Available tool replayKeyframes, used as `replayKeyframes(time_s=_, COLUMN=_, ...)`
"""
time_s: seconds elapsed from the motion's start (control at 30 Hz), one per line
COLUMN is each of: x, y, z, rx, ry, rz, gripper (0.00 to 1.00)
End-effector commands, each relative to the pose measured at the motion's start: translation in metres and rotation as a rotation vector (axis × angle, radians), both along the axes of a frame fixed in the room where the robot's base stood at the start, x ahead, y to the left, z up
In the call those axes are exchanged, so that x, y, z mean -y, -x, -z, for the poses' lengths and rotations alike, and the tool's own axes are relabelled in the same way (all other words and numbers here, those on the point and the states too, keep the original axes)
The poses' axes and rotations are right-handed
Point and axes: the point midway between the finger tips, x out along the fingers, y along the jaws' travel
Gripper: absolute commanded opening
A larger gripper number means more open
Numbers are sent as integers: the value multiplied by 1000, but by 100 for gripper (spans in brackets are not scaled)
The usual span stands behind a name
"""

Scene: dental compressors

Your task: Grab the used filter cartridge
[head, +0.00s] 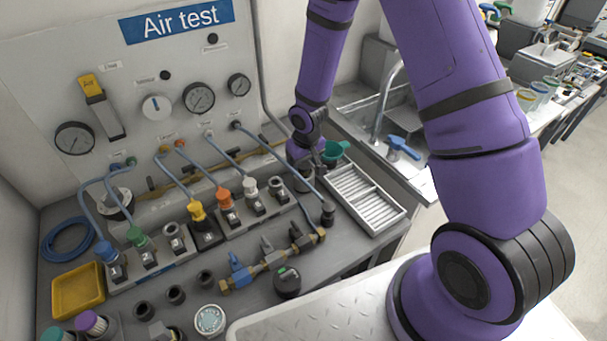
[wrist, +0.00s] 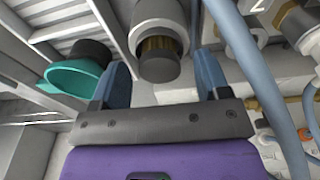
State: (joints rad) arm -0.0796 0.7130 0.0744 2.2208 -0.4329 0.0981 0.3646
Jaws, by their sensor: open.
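The used filter cartridge appears to be the brown ribbed cylinder with a dark round end (wrist: 159,66) in the wrist view. It shows inside a pale grey cylindrical housing (wrist: 158,12). My gripper (wrist: 163,62) is open, with one blue finger on each side of the cartridge. I cannot tell whether either finger touches it. In the head view my gripper (head: 304,160) is low at the back of the bench, by the wall panel, and it hides the cartridge there.
A teal funnel-like cup (wrist: 75,78) is close to the left finger; it also shows in the head view (head: 335,151). A blue-grey hose (wrist: 255,75) runs at the right. A white slatted tray (head: 365,197) and a sink (head: 350,105) lie nearby. Fittings with hoses crowd the bench to the left.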

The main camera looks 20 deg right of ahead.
Motion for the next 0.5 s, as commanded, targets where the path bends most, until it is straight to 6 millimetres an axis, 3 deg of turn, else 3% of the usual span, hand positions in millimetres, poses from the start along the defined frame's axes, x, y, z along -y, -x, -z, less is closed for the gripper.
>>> replayKeyframes(time_s=0.3, x=0, y=-1, z=5, rx=1, ry=0, rz=0, gripper=69)
replayKeyframes(time_s=0.37, x=0, y=-1, z=5, rx=1, ry=0, rz=1, gripper=58)
replayKeyframes(time_s=0.5, x=0, y=-1, z=5, rx=1, ry=0, rz=1, gripper=26)
